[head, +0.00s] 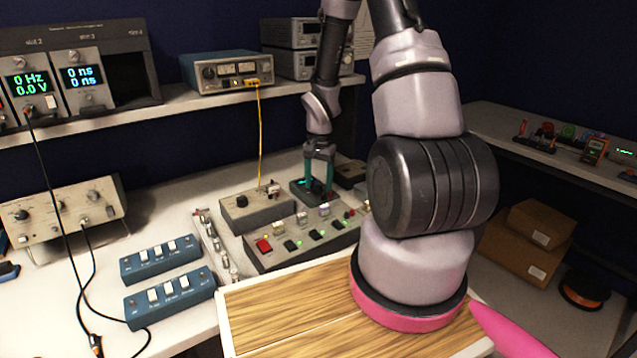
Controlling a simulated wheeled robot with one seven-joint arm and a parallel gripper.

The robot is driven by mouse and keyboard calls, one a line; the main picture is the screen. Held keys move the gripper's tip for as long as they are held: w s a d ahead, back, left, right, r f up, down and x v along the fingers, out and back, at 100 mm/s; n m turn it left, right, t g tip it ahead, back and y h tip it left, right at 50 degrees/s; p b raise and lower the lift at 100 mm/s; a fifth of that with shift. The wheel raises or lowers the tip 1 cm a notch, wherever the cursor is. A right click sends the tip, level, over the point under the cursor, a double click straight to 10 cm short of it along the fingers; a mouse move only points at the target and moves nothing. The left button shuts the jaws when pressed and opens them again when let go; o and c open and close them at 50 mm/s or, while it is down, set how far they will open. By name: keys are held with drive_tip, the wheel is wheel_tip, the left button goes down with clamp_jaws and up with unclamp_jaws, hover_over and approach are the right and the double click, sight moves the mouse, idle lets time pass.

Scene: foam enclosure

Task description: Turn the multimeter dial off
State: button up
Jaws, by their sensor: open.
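My gripper (318,186) is at the back of the workbench, pointing down, with its two teal fingers apart. A dark flat device (300,187) lies under and around the fingertips. The fingers hide part of its face, and I cannot tell whether they touch it or whether it is a multimeter. A small orange-and-dark handheld meter (594,150), which looks like a multimeter, leans on the right shelf, far from my gripper. Its dial setting is too small to read.
A grey box with a black knob (257,209) and a button panel (300,236) stand close to my gripper. Blue switch boxes (160,258) and a row of metal connectors (214,245) lie left. A yellow cable (259,135) hangs from the shelf instrument (228,71).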

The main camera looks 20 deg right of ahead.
clamp_jaws()
drive_tip(key=n, duration=0.4)
drive_tip(key=shift+n, duration=2.5)
unclamp_jaws()
